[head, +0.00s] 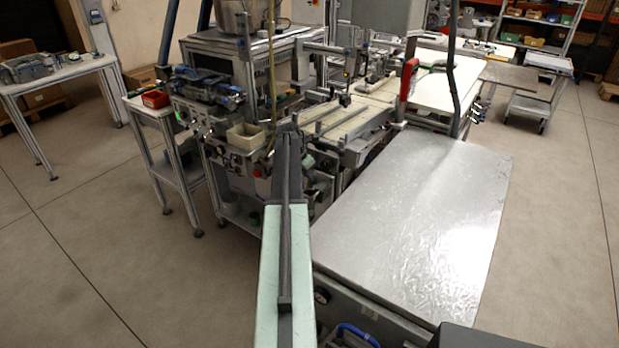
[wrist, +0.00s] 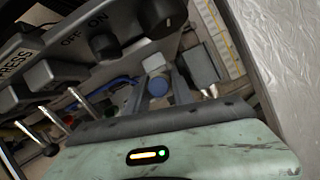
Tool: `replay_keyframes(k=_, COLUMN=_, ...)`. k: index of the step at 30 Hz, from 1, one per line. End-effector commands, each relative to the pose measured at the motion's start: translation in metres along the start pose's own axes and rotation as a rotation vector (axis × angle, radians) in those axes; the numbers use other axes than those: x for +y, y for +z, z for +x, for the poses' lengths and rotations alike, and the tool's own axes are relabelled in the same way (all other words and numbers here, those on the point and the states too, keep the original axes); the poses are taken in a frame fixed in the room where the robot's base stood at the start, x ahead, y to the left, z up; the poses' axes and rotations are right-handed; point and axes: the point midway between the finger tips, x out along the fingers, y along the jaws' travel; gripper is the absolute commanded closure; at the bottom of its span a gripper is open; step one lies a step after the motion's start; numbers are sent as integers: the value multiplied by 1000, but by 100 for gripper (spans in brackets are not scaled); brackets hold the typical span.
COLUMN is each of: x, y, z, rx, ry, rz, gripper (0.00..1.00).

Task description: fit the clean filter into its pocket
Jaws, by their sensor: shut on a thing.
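In the wrist view, the two grey fingers of my gripper (wrist: 160,93) reach out past the dark edge of my pale green wrist. A small round blue piece with a pale part behind it (wrist: 157,87) shows between them; it appears to be the clean filter, though the view is dim and its shape is hard to tell. My gripper is shut on it. In the head view, my arm reaches forward to the machine (head: 262,125), and its far end hides the filter and fingers. I cannot make out the filter's pocket in either view.
A dark control panel (wrist: 90,50) with knobs and metal toggles is close at the left in the wrist view. A shiny silver-topped table (head: 415,225) stands right of my arm. A cream bin (head: 245,136) and red box (head: 155,98) are left.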

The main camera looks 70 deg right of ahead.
Motion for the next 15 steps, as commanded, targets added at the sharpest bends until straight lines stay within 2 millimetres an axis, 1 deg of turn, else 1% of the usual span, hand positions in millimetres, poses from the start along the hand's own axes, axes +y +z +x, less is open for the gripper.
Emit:
replay_keyframes(k=1, x=0, y=-3, z=7, rx=0, ry=0, rz=0, gripper=100)
replay_keyframes(k=15, x=-1, y=-15, z=37, rx=0, ry=0, rz=1, gripper=100)
